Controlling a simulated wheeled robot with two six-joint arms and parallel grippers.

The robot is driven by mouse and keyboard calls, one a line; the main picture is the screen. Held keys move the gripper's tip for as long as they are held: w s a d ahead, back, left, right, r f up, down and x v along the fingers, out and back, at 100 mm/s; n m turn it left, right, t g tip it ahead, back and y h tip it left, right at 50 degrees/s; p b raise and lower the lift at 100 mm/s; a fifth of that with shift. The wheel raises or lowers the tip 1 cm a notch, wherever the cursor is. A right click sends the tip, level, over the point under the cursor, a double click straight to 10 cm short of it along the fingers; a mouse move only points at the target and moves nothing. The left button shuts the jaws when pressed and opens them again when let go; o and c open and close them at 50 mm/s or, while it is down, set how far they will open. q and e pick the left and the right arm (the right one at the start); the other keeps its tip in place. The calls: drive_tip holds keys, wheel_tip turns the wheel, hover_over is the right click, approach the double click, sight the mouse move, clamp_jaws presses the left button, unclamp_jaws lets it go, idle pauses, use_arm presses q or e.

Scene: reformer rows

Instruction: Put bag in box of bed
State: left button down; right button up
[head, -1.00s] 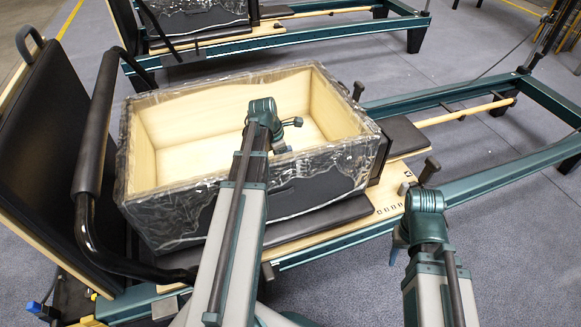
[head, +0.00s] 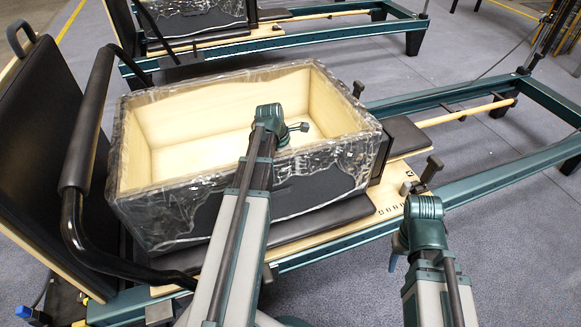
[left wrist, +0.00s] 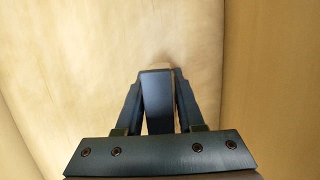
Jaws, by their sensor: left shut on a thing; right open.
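The box (head: 170,205) sits on the bed, with pale wooden inner walls and a dark outside that looks wrapped in clear film. Its visible floor looks empty. My left arm reaches over the near wall, and the left gripper (head: 288,132) is inside the box opening, mostly hidden behind its own wrist. In the left wrist view the gripper (left wrist: 157,85) is shut on a narrow dark slab (left wrist: 156,100), probably the bag, with pale wood beyond it. I cannot tell whether it touches the floor. My right gripper (head: 396,258) is open, right of the bed, partly hidden by its arm.
The bed's teal frame (head: 480,205) runs off to the right. A black curved bar (head: 85,150) and an upright padded board (head: 35,150) stand left of the box. Another reformer (head: 320,35) stands behind. Grey floor is clear at lower right.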

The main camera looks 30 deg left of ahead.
use_arm(q)
drive_tip(key=shift+f+b, duration=0.55)
drive_tip(key=shift+f, duration=0.1)
drive_tip(key=c, duration=0.5)
unclamp_jaws()
drive_tip(key=shift+r, duration=0.2)
drive_tip(key=shift+r+p, duration=0.55)
drive_tip(key=shift+p, duration=0.1)
drive_tip(key=p+v, duration=1.1)
drive_tip(key=v, duration=0.1)
drive_tip(key=shift+f, duration=0.1)
